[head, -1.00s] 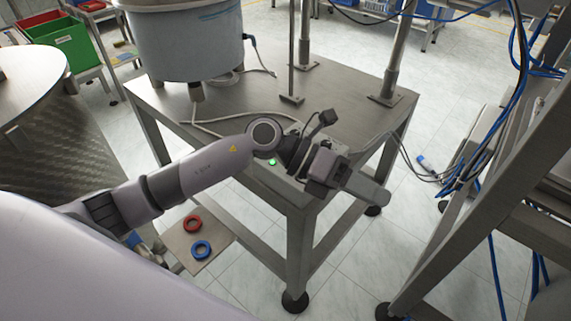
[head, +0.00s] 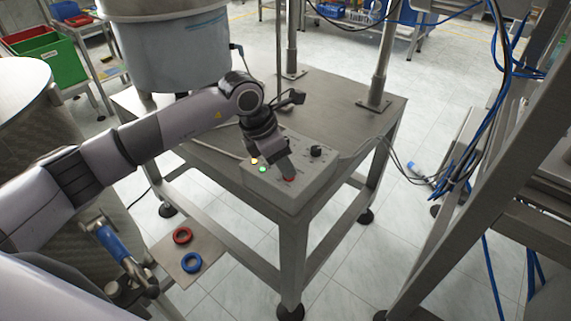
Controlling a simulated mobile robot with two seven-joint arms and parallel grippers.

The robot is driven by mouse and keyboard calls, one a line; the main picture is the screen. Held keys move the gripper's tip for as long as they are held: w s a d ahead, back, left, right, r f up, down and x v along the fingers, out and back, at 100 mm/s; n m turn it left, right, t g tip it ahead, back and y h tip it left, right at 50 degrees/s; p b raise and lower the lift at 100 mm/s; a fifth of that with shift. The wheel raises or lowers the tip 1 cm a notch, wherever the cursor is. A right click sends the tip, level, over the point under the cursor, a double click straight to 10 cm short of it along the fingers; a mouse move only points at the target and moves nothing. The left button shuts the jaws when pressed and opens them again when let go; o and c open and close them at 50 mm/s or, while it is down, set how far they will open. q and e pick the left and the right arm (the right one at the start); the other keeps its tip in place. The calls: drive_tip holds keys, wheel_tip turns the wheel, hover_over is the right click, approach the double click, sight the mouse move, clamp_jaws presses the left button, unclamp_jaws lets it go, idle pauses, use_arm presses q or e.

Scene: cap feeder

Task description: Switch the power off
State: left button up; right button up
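A grey control box (head: 305,188) sits on the near corner of the metal table. On its top are a black knob (head: 316,152), a red button (head: 289,180), a lit green light (head: 262,169) and a pale yellowish light (head: 254,160). My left gripper (head: 287,173) points down at the box, its fingers together with no gap showing. Its tip is right at the red button and partly covers it. I cannot tell whether it touches or presses the button. My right gripper is out of view.
A large round metal bowl (head: 165,50) stands on the table (head: 345,105) at the back left. Posts rise behind the box. A plate with a red ring (head: 182,235) and a blue ring (head: 191,262) is at lower left. A metal frame with blue cables stands at right.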

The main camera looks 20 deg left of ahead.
use_arm(q)
drive_tip(key=shift+x, duration=0.85)
clamp_jaws()
